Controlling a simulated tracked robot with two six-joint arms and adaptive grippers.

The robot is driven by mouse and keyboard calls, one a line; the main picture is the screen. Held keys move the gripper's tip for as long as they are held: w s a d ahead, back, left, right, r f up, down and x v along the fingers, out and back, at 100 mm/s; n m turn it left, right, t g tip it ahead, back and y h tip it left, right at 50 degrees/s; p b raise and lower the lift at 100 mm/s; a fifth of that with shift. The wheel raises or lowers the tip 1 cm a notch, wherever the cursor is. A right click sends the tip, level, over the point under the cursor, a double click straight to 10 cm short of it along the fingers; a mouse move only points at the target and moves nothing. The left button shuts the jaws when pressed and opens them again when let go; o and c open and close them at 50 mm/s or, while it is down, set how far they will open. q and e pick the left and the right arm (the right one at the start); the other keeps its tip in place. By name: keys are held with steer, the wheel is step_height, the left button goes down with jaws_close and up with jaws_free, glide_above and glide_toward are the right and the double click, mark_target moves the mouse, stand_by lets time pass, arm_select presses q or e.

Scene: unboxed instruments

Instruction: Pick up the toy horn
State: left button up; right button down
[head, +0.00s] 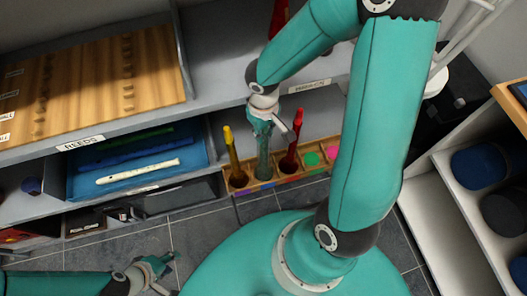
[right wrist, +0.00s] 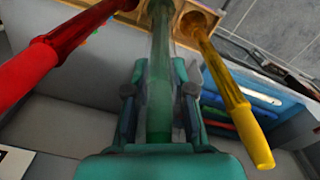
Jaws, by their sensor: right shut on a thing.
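Three long toy horns stand in a wooden rack with round holes (head: 318,171): a yellow one (head: 232,152), a green one (head: 264,163) and a red one (head: 292,150). My right gripper (head: 262,127) reaches down from above and is shut on the green horn. In the right wrist view the green horn (right wrist: 159,110) runs between the fingers, its far end at the rack; the red horn (right wrist: 62,45) is at left and the yellow horn (right wrist: 230,92) at right. My left gripper (head: 160,266) is low at left, away from the rack; its jaw opening is unclear.
A shelf with a wooden board (head: 90,85) is at upper left. Below it a blue tray (head: 190,157) holds a white flute-like instrument (head: 138,171). Shelves with dark blue cylinders (head: 480,165) stand at right. Tiled floor lies below.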

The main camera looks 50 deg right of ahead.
steer(key=shift+r, duration=0.1)
steer(key=shift+r, duration=0.5)
step_height(320, 180, up, 19)
steer(key=p, duration=0.2)
steer(key=shift+f, duration=0.15)
